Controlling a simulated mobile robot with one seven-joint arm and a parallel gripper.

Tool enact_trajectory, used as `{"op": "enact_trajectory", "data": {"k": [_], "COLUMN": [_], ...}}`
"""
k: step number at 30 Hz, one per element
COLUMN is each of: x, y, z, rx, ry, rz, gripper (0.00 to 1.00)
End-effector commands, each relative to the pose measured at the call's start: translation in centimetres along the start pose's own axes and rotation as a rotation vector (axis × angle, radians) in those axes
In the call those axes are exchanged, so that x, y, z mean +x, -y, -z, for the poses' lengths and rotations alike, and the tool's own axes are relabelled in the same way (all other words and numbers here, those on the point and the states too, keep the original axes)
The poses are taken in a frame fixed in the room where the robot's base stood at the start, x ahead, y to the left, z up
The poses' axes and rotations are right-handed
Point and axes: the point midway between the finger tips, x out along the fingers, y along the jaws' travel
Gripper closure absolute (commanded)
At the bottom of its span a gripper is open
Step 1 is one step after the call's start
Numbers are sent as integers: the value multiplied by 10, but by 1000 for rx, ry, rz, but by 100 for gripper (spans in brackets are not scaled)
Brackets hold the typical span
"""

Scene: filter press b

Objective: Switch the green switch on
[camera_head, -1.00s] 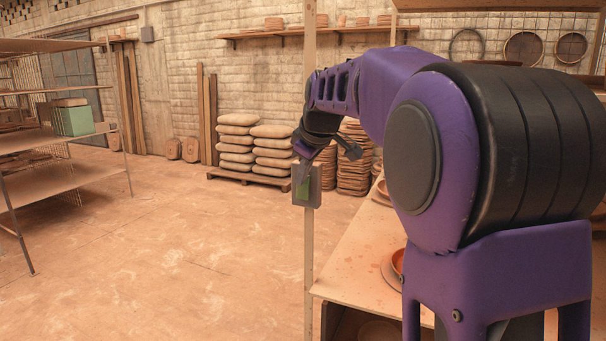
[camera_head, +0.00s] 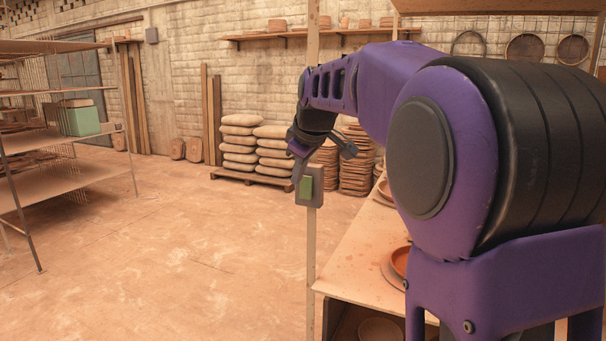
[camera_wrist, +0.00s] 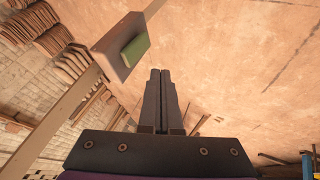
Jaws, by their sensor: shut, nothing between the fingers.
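The green switch (camera_head: 305,188) is a green rocker on a grey box fixed to a thin upright post. In the wrist view the green rocker (camera_wrist: 134,52) stands out from its plate (camera_wrist: 112,47), at the upper left of my fingers. My gripper (camera_head: 297,175) is at the upper left edge of the switch box in the head view. In the wrist view my gripper (camera_wrist: 160,75) has its two dark fingers together with nothing between them. The fingertips look beside the rocker, with a small gap in the wrist view. Whether they touch the box cannot be told.
The post (camera_head: 311,250) stands at the left end of a wooden table (camera_head: 355,250) with bowls. Stacked sacks (camera_head: 240,145) lie on a pallet behind. A shelf rack (camera_head: 70,180) stands at the left. The floor between is clear.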

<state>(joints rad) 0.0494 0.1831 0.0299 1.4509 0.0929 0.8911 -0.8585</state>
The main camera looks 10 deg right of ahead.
Motion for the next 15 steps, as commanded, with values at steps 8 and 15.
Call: {"op": "enact_trajectory", "data": {"k": [8, 15], "x": [-68, -91], "y": [-15, -19], "z": [3, 3], "rx": [3, 2], "ry": [-6, -4], "rz": [-8, -6], "gripper": [100, 100]}}
